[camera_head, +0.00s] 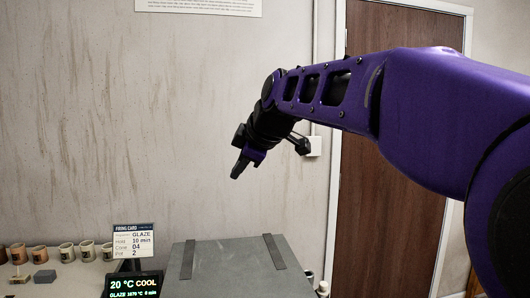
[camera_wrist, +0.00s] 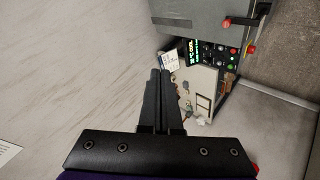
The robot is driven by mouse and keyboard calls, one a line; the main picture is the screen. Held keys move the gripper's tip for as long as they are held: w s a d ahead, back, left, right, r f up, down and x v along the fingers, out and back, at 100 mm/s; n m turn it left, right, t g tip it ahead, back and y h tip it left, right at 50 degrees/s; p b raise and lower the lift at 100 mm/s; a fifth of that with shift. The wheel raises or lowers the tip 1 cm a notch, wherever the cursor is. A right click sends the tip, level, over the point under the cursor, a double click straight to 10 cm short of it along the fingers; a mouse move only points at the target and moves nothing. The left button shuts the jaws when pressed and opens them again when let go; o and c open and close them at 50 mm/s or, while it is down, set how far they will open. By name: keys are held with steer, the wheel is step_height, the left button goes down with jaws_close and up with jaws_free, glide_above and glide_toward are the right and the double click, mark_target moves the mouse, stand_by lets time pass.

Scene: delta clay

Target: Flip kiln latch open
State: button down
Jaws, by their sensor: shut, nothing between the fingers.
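The kiln (camera_head: 228,268) is a grey box at the bottom of the head view. Its flat lid shows two dark straps, and its front is out of sight there. In the wrist view the kiln (camera_wrist: 195,14) is at the top right. A dark lever with a red-orange tip, likely the latch (camera_wrist: 240,22), sticks out from it there; whether it is open or closed I cannot tell. My gripper (camera_head: 236,174) hangs in the air above the kiln's left part, pointing down-left. In the wrist view my gripper (camera_wrist: 160,73) has its fingers together, empty and apart from the latch.
A control display (camera_head: 134,286) reading "20 °C COOL" and a firing card (camera_head: 133,239) stand left of the kiln. Several small cups (camera_head: 66,252) line the wall at far left. A brown door (camera_head: 390,170) is behind at right. Open air surrounds my gripper.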

steer(key=shift+w+d+r, duration=0.35)
steer(key=shift+d+r, duration=0.15)
steer(key=shift+r, duration=0.1)
steer(key=shift+w+d+r, duration=0.3)
steer(key=shift+d+r, duration=0.15)
steer(key=shift+r, duration=0.15)
